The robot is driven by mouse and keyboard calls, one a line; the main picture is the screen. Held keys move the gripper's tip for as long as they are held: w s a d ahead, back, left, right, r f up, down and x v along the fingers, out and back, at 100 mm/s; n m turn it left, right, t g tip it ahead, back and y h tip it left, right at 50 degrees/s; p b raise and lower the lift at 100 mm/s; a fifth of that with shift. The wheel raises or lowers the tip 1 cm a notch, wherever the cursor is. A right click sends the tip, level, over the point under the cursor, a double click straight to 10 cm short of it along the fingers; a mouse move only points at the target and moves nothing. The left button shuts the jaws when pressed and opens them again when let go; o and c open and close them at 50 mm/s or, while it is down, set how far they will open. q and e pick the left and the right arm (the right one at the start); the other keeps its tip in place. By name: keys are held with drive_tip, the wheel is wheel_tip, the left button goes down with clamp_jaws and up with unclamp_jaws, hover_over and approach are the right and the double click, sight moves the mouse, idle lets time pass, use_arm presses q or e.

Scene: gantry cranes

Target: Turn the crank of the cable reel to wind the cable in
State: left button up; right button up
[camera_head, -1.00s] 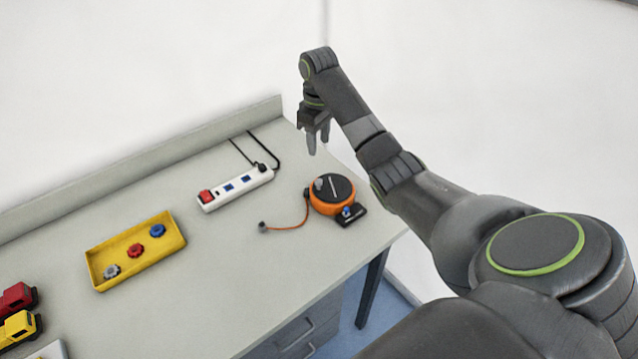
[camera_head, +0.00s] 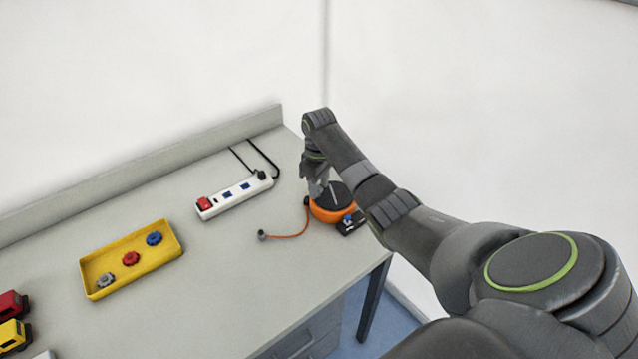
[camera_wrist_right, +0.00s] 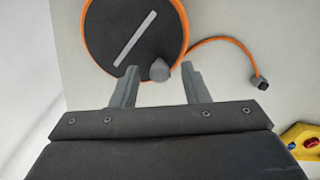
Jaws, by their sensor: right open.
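The cable reel (camera_head: 333,211) is orange with a dark round top, near the right end of the table. In the right wrist view the reel's dark face (camera_wrist_right: 118,22) carries a light grey bar (camera_wrist_right: 135,39) and a grey crank knob (camera_wrist_right: 159,70) near its rim. The orange cable (camera_head: 291,236) runs out to a small grey plug (camera_head: 262,236) on the table. My right gripper (camera_wrist_right: 164,72) is open, and its fingertips lie on either side of the knob in that view. In the head view the right gripper (camera_head: 317,194) hides the knob. My left gripper is not in view.
A white power strip (camera_head: 226,202) with a red switch lies left of the reel. A yellow tray (camera_head: 116,285) with several small knobs and toy trucks (camera_head: 12,320) are farther left. The table's right edge is close to the reel.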

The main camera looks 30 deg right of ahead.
clamp_jaws()
idle(0.4)
